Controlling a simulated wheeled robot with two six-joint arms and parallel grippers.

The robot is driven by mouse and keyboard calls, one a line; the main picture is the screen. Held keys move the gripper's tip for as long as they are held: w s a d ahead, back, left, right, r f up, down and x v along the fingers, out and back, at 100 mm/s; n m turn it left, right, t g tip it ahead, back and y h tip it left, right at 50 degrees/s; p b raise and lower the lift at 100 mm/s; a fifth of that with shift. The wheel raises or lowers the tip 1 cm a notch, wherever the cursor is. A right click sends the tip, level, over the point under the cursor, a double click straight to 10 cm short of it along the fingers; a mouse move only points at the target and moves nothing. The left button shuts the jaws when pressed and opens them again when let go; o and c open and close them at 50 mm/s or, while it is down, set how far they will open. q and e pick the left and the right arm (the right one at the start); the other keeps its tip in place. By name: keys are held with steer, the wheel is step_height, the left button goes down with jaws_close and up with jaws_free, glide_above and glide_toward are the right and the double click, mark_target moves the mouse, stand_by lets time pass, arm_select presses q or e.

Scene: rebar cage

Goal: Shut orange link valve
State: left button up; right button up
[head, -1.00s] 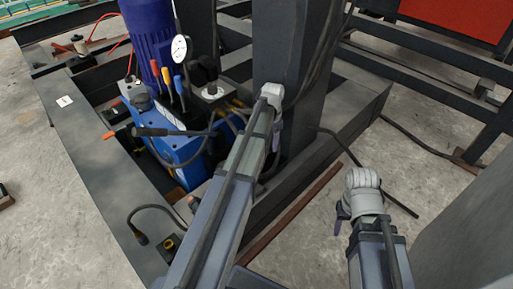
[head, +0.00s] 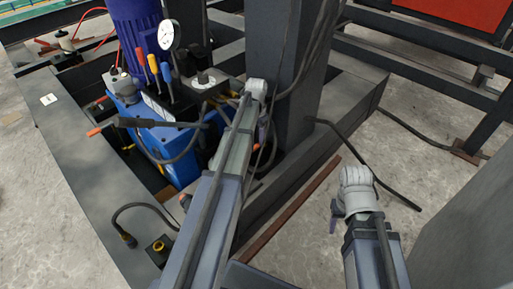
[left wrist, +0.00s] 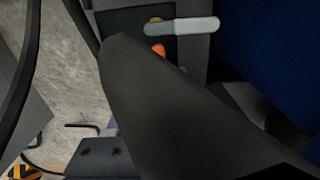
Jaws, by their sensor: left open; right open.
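A small orange part (left wrist: 158,49) shows at the upper middle of the left wrist view, just below a pale grey lever (left wrist: 185,26). I cannot tell for sure whether it is the orange link valve. My right gripper (head: 334,222) shows only in part, over the bare floor, away from the machine. Both are open.
The pump unit (head: 170,150) carries a dial gauge (head: 171,35) and coloured levers. A thick dark column (head: 287,60) stands close to my left wrist. Loose hoses cross the frame. A large dark shape covers much of the left wrist view. Bare concrete floor lies at right.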

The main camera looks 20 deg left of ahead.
mark_target(257, 146)
arm_select(q)
steer(key=shift+f+b, duration=1)
steer(key=shift+f, duration=0.5)
arm_select(e)
step_height(257, 146, down, 3)
steer(key=shift+r, duration=0.1)
arm_select(q)
steer(key=shift+c, duration=0.3)
jaws_close()
